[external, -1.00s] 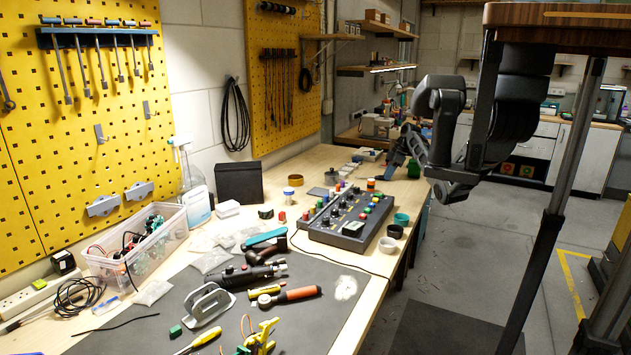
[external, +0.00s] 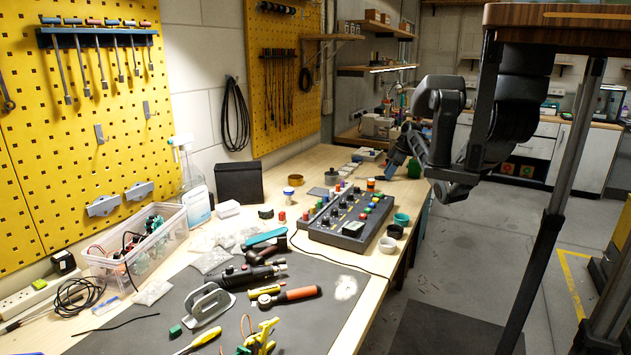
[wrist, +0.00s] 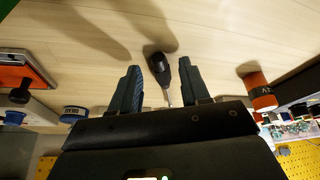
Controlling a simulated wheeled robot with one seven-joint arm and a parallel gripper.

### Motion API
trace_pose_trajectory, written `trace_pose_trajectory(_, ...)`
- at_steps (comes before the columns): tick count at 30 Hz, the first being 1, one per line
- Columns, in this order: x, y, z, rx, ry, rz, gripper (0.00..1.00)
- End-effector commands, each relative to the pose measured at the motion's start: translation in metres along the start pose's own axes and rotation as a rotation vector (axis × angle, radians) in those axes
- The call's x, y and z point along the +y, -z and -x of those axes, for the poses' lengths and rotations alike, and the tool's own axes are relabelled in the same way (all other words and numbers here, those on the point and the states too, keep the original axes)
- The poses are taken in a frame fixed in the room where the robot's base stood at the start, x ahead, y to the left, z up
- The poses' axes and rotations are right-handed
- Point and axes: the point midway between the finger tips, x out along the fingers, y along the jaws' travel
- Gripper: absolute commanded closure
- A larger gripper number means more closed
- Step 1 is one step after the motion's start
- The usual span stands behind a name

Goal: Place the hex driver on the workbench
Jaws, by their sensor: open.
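The hex driver (wrist: 161,62), with a dark handle and a thin metal shaft, shows in the wrist view against the pale wooden workbench (wrist: 215,25). My gripper (wrist: 158,75) is open, with one finger on each side of the driver. Gaps show between the driver and both fingers. The shaft points back toward my gripper's palm, and its end is hard to make out. In the external view my gripper (external: 404,163) is low over the far end of the workbench (external: 323,157). I cannot make out the driver there.
In the wrist view an orange-and-black cylinder (wrist: 258,90) stands right of my gripper, and a blue-and-white round item (wrist: 74,113) is at left. In the external view a control panel (external: 350,218) and a green cup (external: 401,219) stand nearer the camera.

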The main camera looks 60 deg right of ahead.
Motion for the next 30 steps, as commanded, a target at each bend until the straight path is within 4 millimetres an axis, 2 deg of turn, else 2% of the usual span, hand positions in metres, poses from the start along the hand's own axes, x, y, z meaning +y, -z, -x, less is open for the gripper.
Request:
trace_pose_trajectory(5,0.001,0.000,0.032,0.001,-0.004,0.000,0.54)
trace_pose_trajectory(12,0.001,0.000,0.087,-0.002,-0.003,-0.003,0.54)
trace_pose_trajectory(15,0.001,0.000,0.100,-0.002,-0.002,-0.001,0.54)
trace_pose_trajectory(21,0.000,0.000,0.113,-0.001,0.000,0.000,0.54)
trace_pose_trajectory(30,0.000,0.000,0.113,0.000,0.001,-0.001,0.54)
